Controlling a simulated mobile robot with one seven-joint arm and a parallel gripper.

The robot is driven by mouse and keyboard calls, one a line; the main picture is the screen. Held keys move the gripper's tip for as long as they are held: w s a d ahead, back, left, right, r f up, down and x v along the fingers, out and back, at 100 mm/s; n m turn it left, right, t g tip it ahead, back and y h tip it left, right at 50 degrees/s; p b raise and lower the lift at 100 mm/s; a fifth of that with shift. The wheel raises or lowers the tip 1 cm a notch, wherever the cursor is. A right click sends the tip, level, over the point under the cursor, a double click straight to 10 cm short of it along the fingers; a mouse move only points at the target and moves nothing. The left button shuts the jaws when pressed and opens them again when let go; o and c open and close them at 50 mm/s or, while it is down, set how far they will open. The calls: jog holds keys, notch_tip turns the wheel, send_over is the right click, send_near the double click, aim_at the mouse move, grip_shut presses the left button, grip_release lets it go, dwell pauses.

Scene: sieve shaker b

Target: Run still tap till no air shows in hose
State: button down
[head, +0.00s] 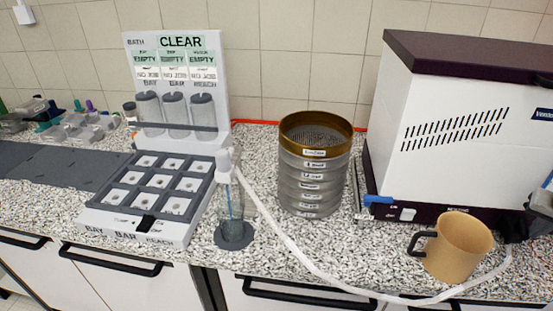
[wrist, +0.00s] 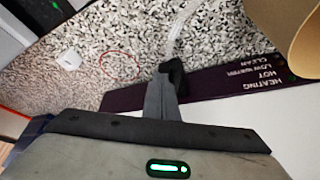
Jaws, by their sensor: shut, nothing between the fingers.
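The still (head: 455,110) is a white box with a dark purple lid and base at the right. A blue lever (head: 378,200) sticks out at its lower left. The pale hose (head: 330,283) runs from a clear bottle (head: 231,200) along the counter front to a black fitting at the still's lower right. In the wrist view the hose (wrist: 178,35) meets this black fitting (wrist: 173,75). My gripper (wrist: 165,82) is shut and empty at the fitting; I cannot tell whether it touches. I cannot make out whether air is in the hose.
A tan mug (head: 461,247) stands in front of the still, close to the hose. A sieve stack (head: 313,170) stands left of the still. A grey-white rack (head: 150,200) with a sign reading CLEAR stands further left. The still's panel (wrist: 225,85) shows labels including HEATING.

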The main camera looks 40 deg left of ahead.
jog(key=shift+a, duration=0.25)
jog(key=shift+s+a, duration=0.1)
jog(key=shift+a, duration=0.25)
jog(key=shift+r+p, duration=1.2)
jog(key=shift+r, duration=1.15)
jog(key=a+f, duration=0.1)
jog(key=a, duration=0.1)
jog(key=w+a+f+b, duration=0.1)
jog(key=a+f, duration=0.1)
jog(key=a+f+b, duration=0.1)
jog(key=a, duration=0.1)
jog(key=shift+w+a+f, duration=0.15)
jog(key=shift+f, duration=0.2)
jog(key=shift+s+d+b, duration=0.25)
jog(key=shift+d+b, duration=0.05)
jog(key=shift+d, duration=0.2)
